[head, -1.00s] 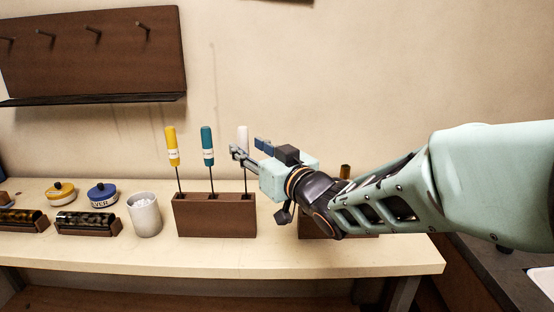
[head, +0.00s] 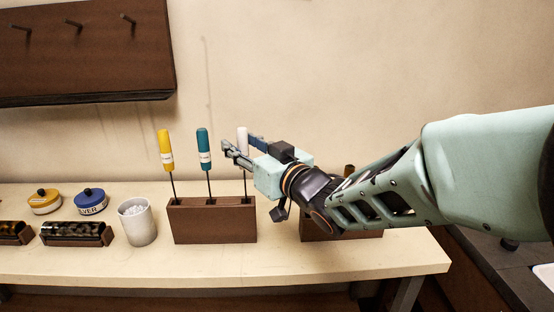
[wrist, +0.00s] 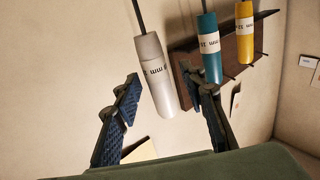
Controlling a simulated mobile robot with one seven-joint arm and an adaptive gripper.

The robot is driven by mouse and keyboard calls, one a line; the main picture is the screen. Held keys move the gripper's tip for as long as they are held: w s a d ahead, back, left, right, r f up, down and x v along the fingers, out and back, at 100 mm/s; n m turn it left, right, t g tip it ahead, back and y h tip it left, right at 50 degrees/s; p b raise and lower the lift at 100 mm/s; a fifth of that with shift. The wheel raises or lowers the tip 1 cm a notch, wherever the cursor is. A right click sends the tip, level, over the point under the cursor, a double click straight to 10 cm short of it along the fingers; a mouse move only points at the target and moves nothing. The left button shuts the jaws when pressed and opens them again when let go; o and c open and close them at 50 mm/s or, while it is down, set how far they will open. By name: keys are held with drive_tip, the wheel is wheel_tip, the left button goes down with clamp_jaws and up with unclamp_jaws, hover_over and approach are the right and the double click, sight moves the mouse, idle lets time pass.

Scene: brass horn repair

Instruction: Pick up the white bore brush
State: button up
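The white bore brush (head: 242,136) stands upright in the right-hand slot of the brown wooden holder (head: 212,222). My gripper (head: 239,144) is level with its handle, coming in from the right, and partly covers it in the head view. In the wrist view the brush (wrist: 158,75) shows inverted, its white labelled handle between the two blue-padded fingers of my gripper (wrist: 161,80). The fingers are open, with gaps on both sides of the handle. The teal brush (head: 204,147) and yellow brush (head: 166,150) stand to its left in the same holder.
A white cup (head: 137,222), a blue-lidded jar (head: 91,201) and a yellow-lidded jar (head: 44,201) stand left of the holder. Another brown block (head: 325,230) is below my arm. A peg rack (head: 90,50) hangs on the wall. The bench front is clear.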

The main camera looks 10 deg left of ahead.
clamp_jaws()
drive_tip(key=shift+r, duration=0.15)
wheel_tip(320, 180, up, 18)
drive_tip(key=p, duration=1.5)
drive_tip(key=shift+s, duration=0.1)
